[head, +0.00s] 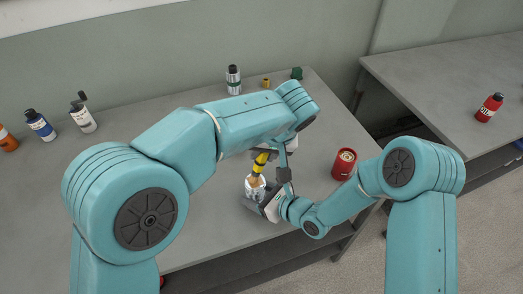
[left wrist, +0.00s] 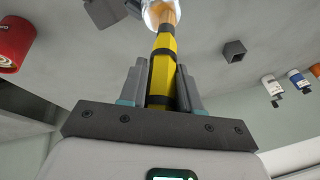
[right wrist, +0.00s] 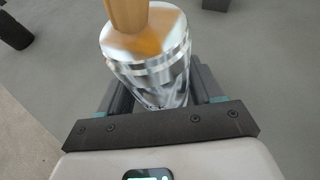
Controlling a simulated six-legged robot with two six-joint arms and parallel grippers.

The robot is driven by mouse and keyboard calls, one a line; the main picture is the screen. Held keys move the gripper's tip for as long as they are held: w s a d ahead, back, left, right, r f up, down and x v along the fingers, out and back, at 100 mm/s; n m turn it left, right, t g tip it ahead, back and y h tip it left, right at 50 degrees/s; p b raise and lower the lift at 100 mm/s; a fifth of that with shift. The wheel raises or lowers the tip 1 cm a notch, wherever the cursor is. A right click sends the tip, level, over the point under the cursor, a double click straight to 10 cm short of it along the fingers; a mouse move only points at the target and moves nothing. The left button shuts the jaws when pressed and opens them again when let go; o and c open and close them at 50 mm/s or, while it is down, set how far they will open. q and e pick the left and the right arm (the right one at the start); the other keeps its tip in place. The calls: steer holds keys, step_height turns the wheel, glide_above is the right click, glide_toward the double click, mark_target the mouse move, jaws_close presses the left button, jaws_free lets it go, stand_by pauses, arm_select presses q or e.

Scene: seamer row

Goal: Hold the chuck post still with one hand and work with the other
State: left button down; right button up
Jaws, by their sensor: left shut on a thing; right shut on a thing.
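The chuck post is a silvery cylinder with a brownish top (right wrist: 150,60); in the head view it (head: 254,188) stands near the table's front edge. My right gripper (head: 263,203) is shut around its side, with a finger on each side in the right wrist view. My left gripper (left wrist: 160,75) is shut on a yellow and black handled tool (left wrist: 163,60), which it holds above the post. The tool's wooden-coloured end (right wrist: 127,14) reaches down to the post's top. I cannot tell whether it only touches or goes in.
A red can (head: 344,164) stands to the right of the post. A dark hollow square block (left wrist: 235,51) is on the table. Several bottles, such as a white one (head: 82,119), stand at the left and back. A second table (head: 440,75) holds a red bottle (head: 489,107).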

arm_select(q)
steer(key=shift+r, duration=3.6)
arm_select(e)
steer(key=o, duration=1.2)
steer(key=v, duration=1.1)
steer(key=shift+s+d+r, duration=0.1)
steer(key=shift+s+d, duration=0.1)
steer(key=shift+d, duration=0.15)
steer(key=shift+s+d, duration=0.1)
arm_select(q)
steer(key=shift+d, duration=0.1)
arm_select(e)
steer(key=shift+s, duration=0.1)
